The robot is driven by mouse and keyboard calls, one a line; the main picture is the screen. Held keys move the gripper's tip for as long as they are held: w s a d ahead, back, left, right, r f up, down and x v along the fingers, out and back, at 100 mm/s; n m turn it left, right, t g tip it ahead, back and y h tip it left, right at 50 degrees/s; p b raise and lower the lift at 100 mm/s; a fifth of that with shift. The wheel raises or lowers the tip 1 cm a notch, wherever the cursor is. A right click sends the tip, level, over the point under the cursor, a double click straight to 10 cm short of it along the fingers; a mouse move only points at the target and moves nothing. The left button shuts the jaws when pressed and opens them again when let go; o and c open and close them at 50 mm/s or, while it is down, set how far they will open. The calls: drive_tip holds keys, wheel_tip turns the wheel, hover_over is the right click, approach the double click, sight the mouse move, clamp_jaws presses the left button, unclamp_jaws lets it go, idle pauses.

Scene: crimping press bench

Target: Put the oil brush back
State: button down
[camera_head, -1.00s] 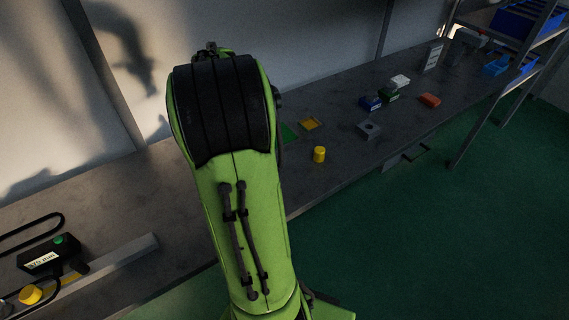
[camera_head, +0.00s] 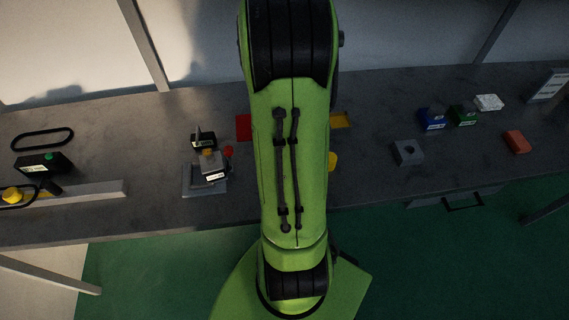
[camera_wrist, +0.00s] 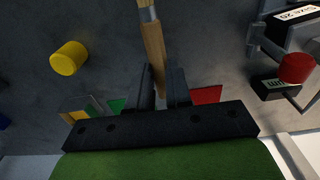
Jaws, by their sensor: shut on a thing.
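In the wrist view my gripper (camera_wrist: 160,93) is shut on the wooden handle of the oil brush (camera_wrist: 153,45). The brush points away from the fingers, with its metal ferrule at the top edge of the picture; the bristles are out of frame. It is held over the grey bench. In the head view my arm hides the gripper and the brush. A grey block with a round hole (camera_head: 407,152) stands on the bench to the right of my arm; I cannot tell whether it is the brush's holder.
The crimping press (camera_head: 208,172) stands left of my arm; its red knob shows in the wrist view (camera_wrist: 297,67). A yellow cylinder (camera_wrist: 69,58) and red (camera_wrist: 206,95), green (camera_wrist: 117,105) and yellow pads (camera_wrist: 85,106) are nearby. Blue (camera_head: 432,119) and green boxes (camera_head: 464,115) stand right.

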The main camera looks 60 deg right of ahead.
wheel_tip(320, 180, down, 6)
drive_tip(key=shift+w+b, duration=0.1)
drive_tip(key=shift+b, duration=0.35)
drive_tip(key=shift+f, duration=0.15)
drive_tip(key=c, duration=1.1)
unclamp_jaws()
drive_tip(key=shift+o, duration=0.2)
